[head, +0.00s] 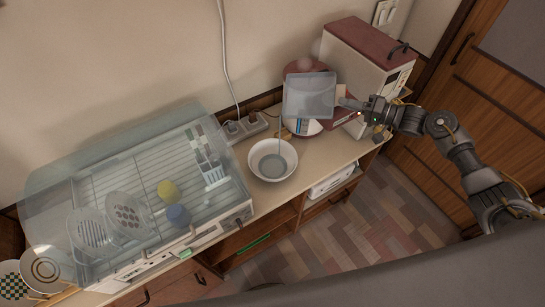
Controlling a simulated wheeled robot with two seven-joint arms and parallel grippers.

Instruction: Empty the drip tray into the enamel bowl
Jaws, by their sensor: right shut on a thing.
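The drip tray (309,97) is a translucent grey shallow tray, held up in the air and tilted above the back right of the bowl. My right gripper (352,104) comes in from the right and is shut on the tray's right side. A thin pale streak, like a stream of water, runs from the tray's lower left corner down toward the bowl. The white enamel bowl (254,152) stands upright on the counter below and left of the tray. Its inside bottom looks grey, as if holding water. My left gripper is not in view.
The clear-covered dish dryer (120,262) fills the counter's left, with plates and yellow and blue cups inside. A dark red round appliance (300,69) is partly hidden behind the tray. A red-topped cabinet (365,42) stands at right. A power strip (246,127) lies behind the bowl.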

